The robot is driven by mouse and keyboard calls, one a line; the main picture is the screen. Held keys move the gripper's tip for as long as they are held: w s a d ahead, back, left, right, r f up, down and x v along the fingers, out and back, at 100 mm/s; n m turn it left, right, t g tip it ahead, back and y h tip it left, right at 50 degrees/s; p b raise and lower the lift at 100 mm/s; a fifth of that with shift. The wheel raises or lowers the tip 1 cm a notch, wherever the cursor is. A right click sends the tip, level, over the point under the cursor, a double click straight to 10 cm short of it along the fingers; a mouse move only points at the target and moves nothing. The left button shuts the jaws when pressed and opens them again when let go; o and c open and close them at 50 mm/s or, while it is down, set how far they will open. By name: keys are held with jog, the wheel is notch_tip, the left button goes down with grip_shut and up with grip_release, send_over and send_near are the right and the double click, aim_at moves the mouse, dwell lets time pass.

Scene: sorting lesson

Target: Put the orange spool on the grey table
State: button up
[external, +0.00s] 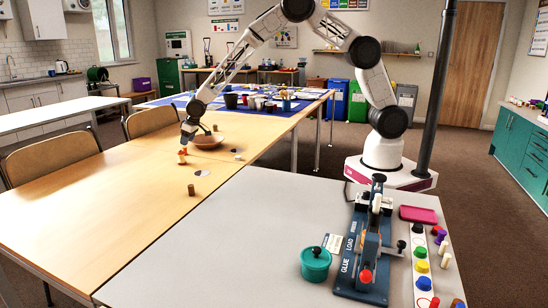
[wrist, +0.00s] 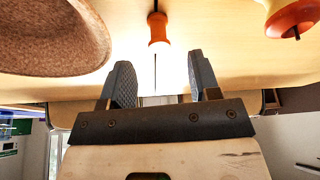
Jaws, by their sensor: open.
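A small orange spool (wrist: 158,30) stands on the wooden table just beyond my fingertips in the wrist view, roughly in line with the gap between them. My gripper (wrist: 152,82) is open with nothing between its fingers. In the external view my gripper (external: 188,136) hangs low over the wooden table, just above a small orange shape (external: 182,152); I cannot tell there which orange piece it is. The grey table (external: 215,245) fills the front of the external view.
A brown bowl (wrist: 50,40) is close on the left in the wrist view, and a red-orange and cream piece (wrist: 294,18) is at the right. A teal pot (external: 315,265), a blue press (external: 365,245) and several coloured pieces occupy the grey table's right side; its left part is clear.

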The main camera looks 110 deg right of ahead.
aim_at(184, 148)
jog(key=shift+f, duration=0.1)
jog(key=shift+x, duration=2.5)
jog(key=shift+w+d, duration=0.1)
jog(key=shift+w, duration=0.05)
grip_shut()
jog(key=shift+r, duration=0.2)
jog(key=shift+r, duration=0.9)
jog(key=shift+v, duration=0.8)
jog(key=s+a, duration=0.2)
jog(key=s, duration=0.2)
jog(key=s+a+r, duration=0.1)
jog(key=s+a, duration=0.1)
jog(key=s, duration=0.3)
jog(key=s+a, duration=0.2)
jog(key=s, duration=0.3)
jog(key=shift+a+r, duration=0.15)
jog(key=shift+r, duration=0.1)
